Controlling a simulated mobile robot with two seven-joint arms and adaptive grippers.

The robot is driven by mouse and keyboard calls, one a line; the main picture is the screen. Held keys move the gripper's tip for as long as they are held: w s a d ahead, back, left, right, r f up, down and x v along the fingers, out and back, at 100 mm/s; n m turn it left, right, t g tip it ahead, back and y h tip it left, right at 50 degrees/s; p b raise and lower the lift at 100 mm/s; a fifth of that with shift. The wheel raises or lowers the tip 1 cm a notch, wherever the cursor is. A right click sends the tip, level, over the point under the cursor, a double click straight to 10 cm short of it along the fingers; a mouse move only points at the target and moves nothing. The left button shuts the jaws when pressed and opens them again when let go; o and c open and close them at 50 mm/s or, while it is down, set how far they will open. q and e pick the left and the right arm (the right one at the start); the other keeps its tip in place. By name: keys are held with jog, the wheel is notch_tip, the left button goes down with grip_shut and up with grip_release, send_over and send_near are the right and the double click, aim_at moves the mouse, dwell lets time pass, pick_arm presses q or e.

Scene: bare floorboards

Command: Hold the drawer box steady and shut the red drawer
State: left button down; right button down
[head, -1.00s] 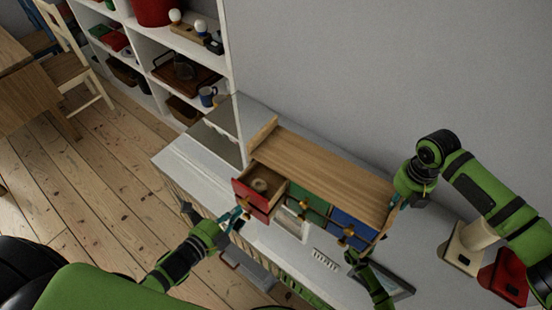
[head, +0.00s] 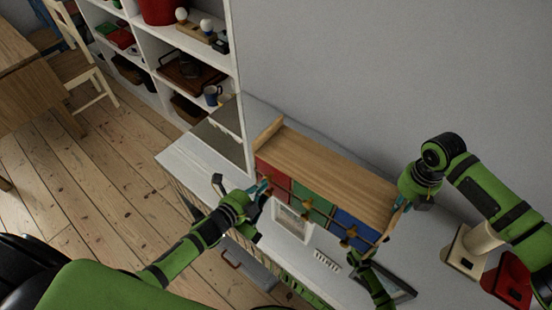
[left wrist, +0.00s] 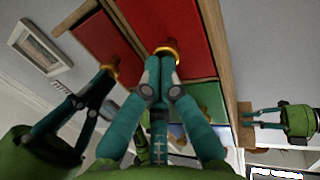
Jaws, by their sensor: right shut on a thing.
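The wooden drawer box (head: 325,168) stands on the white cabinet against the wall, with red, green and blue fronts. The red drawer (head: 266,172) looks flush with the box in the head view. My left gripper (head: 264,189) is at the red drawer's front. Its fingertips (left wrist: 161,58) are together at the brass knob, with nothing visible between them. My right gripper (head: 401,203) is shut on the right end of the box. The drawer's inside is hidden.
A framed item (head: 292,219) lies on the white cabinet top (head: 190,165) in front of the box. White shelves (head: 236,75) stand behind on the left. A red-based object (head: 508,280) and a cream one (head: 468,252) are at the right.

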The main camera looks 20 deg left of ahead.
pick_arm(q)
jog(key=v, duration=0.8)
jog(key=f+v, duration=0.1)
jog(key=v, duration=0.3)
jog(key=shift+s, duration=0.45)
pick_arm(e)
jog(key=shift+a, duration=0.1)
pick_arm(q)
jog(key=shift+s+a+r, duration=0.3)
jog(key=shift+s, duration=0.3)
pick_arm(e)
jog(key=c, duration=1.1)
grip_release()
